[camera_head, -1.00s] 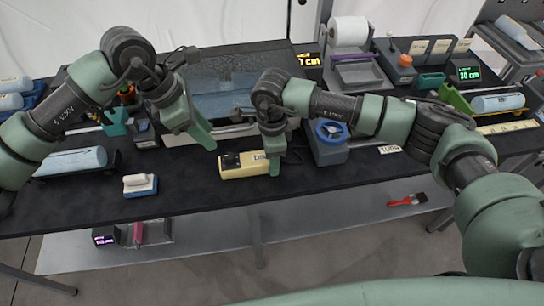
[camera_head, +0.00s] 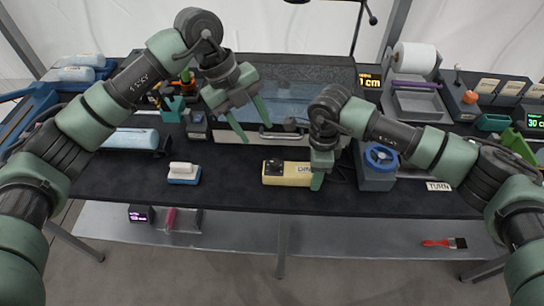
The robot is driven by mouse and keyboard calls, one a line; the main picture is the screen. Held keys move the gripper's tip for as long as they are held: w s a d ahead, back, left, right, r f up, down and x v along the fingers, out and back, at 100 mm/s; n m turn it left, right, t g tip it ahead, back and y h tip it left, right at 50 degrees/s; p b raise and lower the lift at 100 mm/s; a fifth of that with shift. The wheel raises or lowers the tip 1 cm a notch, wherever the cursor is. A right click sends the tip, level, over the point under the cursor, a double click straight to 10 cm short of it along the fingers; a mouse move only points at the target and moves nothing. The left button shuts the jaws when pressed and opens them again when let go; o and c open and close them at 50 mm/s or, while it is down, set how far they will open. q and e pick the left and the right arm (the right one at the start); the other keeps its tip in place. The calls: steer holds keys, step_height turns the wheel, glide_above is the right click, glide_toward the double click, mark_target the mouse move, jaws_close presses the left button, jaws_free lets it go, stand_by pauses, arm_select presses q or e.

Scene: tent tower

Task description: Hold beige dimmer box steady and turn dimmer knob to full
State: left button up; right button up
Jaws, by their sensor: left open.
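The beige dimmer box (camera_head: 286,180) lies on the dark table near its front edge, with a black knob (camera_head: 274,165) on its left part and a partly hidden label on its right. My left gripper (camera_head: 257,138) is open and empty, above and behind the box, with its fingers pointing down toward the knob but apart from it. My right gripper (camera_head: 317,178) is at the right end of the box, with its green finger in front of the box's end. Whether it is closed on the box cannot be made out.
A grey unit with a blue handwheel (camera_head: 380,157) stands close to the right of my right gripper. A white-and-blue block (camera_head: 184,173) lies to the left of the box. A glass-fronted tank (camera_head: 270,103) stands behind. The table front (camera_head: 230,196) between block and box is clear.

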mark_target(274, 162)
arm_select(q)
steer(key=d+f+n, duration=0.1)
steer(key=f+n, duration=0.2)
steer(key=d+f+n, duration=0.2)
steer(key=f+n, duration=0.1)
steer(key=f, duration=0.1)
steer(key=s+d+f+n, duration=0.1)
steer(key=f+n, duration=0.2)
steer(key=shift+d+f+g, duration=0.15)
steer(key=shift+f+g, duration=0.15)
jaws_close()
